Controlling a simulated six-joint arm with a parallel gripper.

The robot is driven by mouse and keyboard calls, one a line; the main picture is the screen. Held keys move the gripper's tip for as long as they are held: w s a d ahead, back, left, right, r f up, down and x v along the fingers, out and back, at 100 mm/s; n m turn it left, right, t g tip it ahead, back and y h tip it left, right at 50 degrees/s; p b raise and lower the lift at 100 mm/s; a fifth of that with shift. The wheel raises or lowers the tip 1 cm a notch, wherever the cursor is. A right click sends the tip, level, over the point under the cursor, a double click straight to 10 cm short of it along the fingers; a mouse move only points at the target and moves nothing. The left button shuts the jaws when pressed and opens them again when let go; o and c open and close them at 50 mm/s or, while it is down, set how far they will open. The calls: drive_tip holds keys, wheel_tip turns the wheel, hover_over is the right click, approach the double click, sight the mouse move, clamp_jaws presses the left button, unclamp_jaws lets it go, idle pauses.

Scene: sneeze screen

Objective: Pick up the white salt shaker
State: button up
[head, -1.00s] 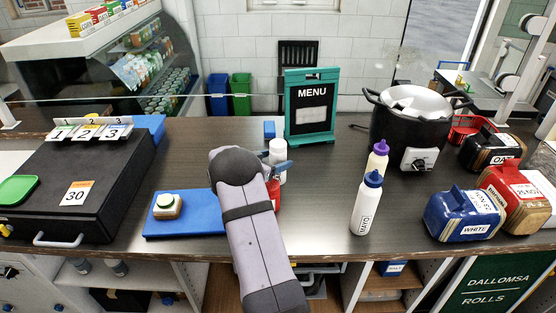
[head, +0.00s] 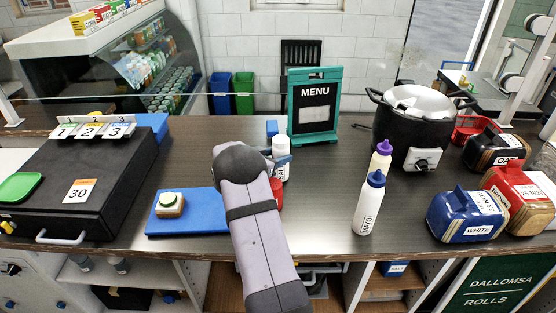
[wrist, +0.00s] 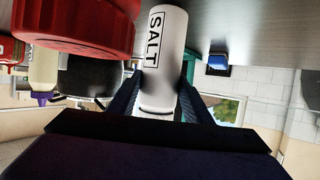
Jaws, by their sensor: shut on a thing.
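The white salt shaker (head: 281,160) is a white cylinder on the counter, left of and in front of the menu sign. In the wrist view the shaker (wrist: 165,50) shows its black SALT label, between the two dark blue fingers of my gripper (wrist: 158,92). My gripper (head: 279,163) is shut on the shaker. The shaker's lower part is partly hidden behind my arm in the head view. I cannot tell whether it is clear of the counter.
A red container (head: 276,194) stands close in front of the shaker, partly hidden by my arm; it looms large in the wrist view (wrist: 75,25). A menu sign (head: 313,105) and small blue block (head: 271,129) stand behind. Two squeeze bottles (head: 369,203) are to the right.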

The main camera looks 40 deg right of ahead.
sight(276, 142)
wheel_tip(276, 142, up, 9)
drive_tip(key=shift+f+b, duration=0.1)
drive_tip(key=shift+b, duration=0.5)
idle(0.7)
drive_tip(key=shift+w+a, duration=0.15)
drive_tip(key=shift+a, duration=0.05)
drive_tip(key=w+a+r+n+t+y, duration=0.1)
drive_tip(key=w+a+r+t+y, duration=0.25)
drive_tip(key=a, duration=0.65)
drive_tip(key=w+a+r+n+t+y, duration=0.15)
drive_tip(key=w+a+r, duration=0.35)
drive_tip(key=a, duration=0.5)
drive_tip(key=w+a+f+t+y, duration=0.1)
drive_tip(key=a+f+y, duration=0.2)
drive_tip(key=a, duration=0.7)
drive_tip(key=w+a+f+n+t+y, duration=0.1)
drive_tip(key=w+a+f+t+y, duration=0.1)
drive_tip(key=a+f, duration=0.4)
drive_tip(key=a+y+b, duration=0.1)
drive_tip(key=a, duration=0.2)
drive_tip(key=shift+w+a+f+t+y, duration=0.3)
drive_tip(key=shift+a, duration=0.05)
